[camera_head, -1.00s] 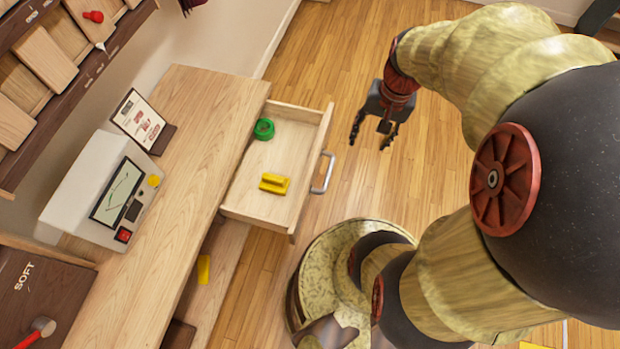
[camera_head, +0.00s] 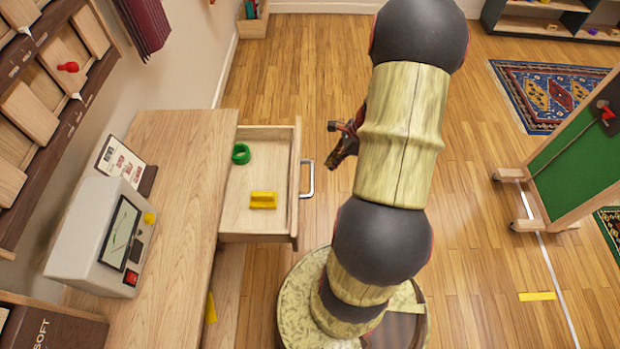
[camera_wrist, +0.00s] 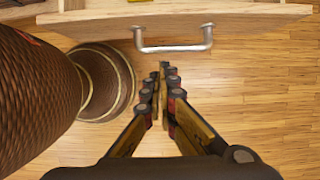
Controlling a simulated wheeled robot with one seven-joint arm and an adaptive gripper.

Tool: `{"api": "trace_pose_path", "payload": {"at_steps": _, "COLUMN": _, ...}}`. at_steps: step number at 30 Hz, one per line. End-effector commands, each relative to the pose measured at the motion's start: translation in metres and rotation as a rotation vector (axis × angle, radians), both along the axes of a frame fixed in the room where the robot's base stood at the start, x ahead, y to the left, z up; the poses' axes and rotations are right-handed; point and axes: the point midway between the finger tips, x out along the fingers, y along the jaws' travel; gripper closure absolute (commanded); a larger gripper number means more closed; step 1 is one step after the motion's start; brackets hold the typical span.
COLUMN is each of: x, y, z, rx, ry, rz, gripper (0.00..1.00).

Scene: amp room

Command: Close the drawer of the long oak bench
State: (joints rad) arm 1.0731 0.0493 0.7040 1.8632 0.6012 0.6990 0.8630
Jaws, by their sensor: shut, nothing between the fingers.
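The long oak bench (camera_head: 185,150) runs along the left wall in the head view. Its drawer (camera_head: 234,215) is pulled out to the right, with a silver bar handle (camera_head: 308,180) on its front. A green ring (camera_head: 241,153) and a yellow block (camera_head: 263,200) lie inside the drawer. My gripper (camera_head: 335,160) is to the right of the handle, apart from it and partly hidden by my arm. In the wrist view my gripper (camera_wrist: 163,72) is shut and empty, its tips just below the handle (camera_wrist: 175,48) in the picture, with the drawer front (camera_wrist: 230,20) beyond.
A grey device with a screen (camera_head: 100,240) and a framed card (camera_head: 120,165) stand on the bench. Wooden floor (camera_head: 480,200) lies open to the right. A green board on a wooden stand (camera_head: 570,165) is at the right, near a patterned rug (camera_head: 550,95).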

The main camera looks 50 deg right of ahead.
Motion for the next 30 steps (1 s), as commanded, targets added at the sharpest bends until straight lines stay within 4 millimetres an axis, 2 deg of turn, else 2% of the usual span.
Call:
{"api": "trace_pose_path", "payload": {"at_steps": 5, "x": 0.005, "y": 0.006, "z": -0.019, "rx": 0.004, "ry": 0.003, "rz": -0.002, "gripper": 1.00}}
{"api": "trace_pose_path", "payload": {"at_steps": 18, "x": 0.028, "y": 0.026, "z": -0.098, "rx": 0.003, "ry": 0.003, "rz": 0.001, "gripper": 1.00}}
{"api": "trace_pose_path", "payload": {"at_steps": 24, "x": 0.050, "y": 0.044, "z": -0.093, "rx": -0.001, "ry": 0.000, "rz": 0.004, "gripper": 1.00}}
{"api": "trace_pose_path", "payload": {"at_steps": 30, "x": 0.058, "y": 0.051, "z": -0.092, "rx": 0.000, "ry": 0.002, "rz": 0.002, "gripper": 1.00}}
